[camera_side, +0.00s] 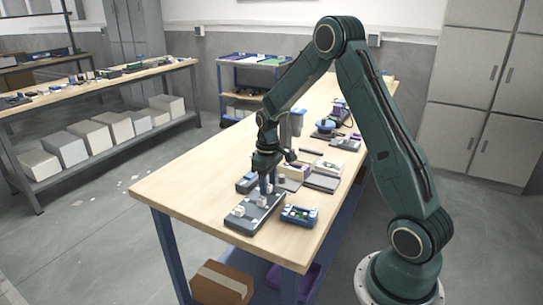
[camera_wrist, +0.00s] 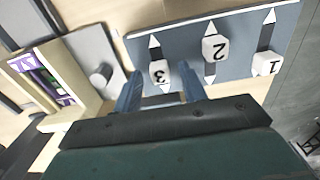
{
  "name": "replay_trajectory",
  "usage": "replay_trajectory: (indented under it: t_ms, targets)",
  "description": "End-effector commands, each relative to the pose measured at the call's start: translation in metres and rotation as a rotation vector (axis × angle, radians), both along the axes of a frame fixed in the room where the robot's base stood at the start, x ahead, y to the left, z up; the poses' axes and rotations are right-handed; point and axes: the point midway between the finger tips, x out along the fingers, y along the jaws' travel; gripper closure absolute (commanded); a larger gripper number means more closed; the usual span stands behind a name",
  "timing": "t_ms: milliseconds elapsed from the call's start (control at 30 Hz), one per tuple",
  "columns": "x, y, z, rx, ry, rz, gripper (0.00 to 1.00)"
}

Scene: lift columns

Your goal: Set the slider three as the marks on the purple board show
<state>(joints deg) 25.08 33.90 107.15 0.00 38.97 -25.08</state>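The blue-grey slider board (camera_side: 255,213) lies near the table's front end and fills the upper middle of the wrist view (camera_wrist: 187,30). White knobs numbered 1 (camera_wrist: 267,64), 2 (camera_wrist: 215,47) and 3 (camera_wrist: 160,73) sit on it, each on a slot with white pointed ends. My gripper (camera_wrist: 159,80) points down over the board, one finger on each side of knob 3. Small gaps seem to show between knob and fingers, so it looks open. The purple board (camera_wrist: 48,80) stands in a cream holder at left in the wrist view; its marks are too small to read surely.
A grey plate with a round knob (camera_wrist: 101,75) lies between the slider board and the cream holder (camera_wrist: 75,100). A small blue tray with green parts (camera_side: 299,215) sits right of the slider board. Several other devices stand farther back. The table's front left is clear.

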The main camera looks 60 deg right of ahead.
Motion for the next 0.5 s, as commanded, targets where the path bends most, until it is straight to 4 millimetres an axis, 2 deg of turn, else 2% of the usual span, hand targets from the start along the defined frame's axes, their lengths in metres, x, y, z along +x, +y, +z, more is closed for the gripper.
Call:
replay_trajectory:
  t_ms: [33,200,500]
  targets:
    - [0.0,0.0,0.0002,0.0,0.0,0.0,0.66]
    - [0.0001,0.0,0.0004,0.0,0.0,0.0,0.99]
    - [0.0059,-0.0001,0.0006,-0.001,-0.002,0.001,1.0]
